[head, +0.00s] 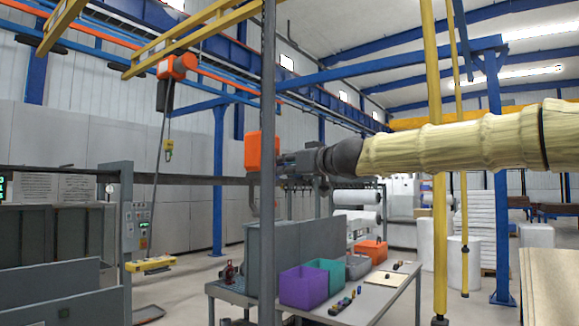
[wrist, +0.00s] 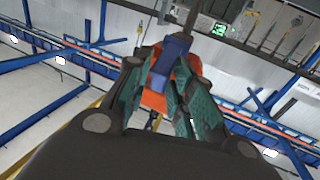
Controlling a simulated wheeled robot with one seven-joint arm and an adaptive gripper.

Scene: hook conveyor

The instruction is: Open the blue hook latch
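In the wrist view, a blue latch piece (wrist: 172,58) sits on an orange hook body (wrist: 187,70). My gripper (wrist: 160,76) has its two teal-padded fingers apart, one on each side of the latch's lower part. I cannot tell whether either finger touches it. In the head view, my gripper (head: 287,163) reaches in from the right at the end of my sleeved arm, beside an orange hook body (head: 262,150). The blue latch is not visible there, and a grey post partly covers the orange body.
A grey post (head: 268,230) stands by the hook, and a yellow post (head: 435,150) stands near my arm. A table below holds a purple bin (head: 303,287), a teal bin (head: 330,272) and small items. An orange hoist (head: 177,66) hangs at the left. Blue beams run overhead.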

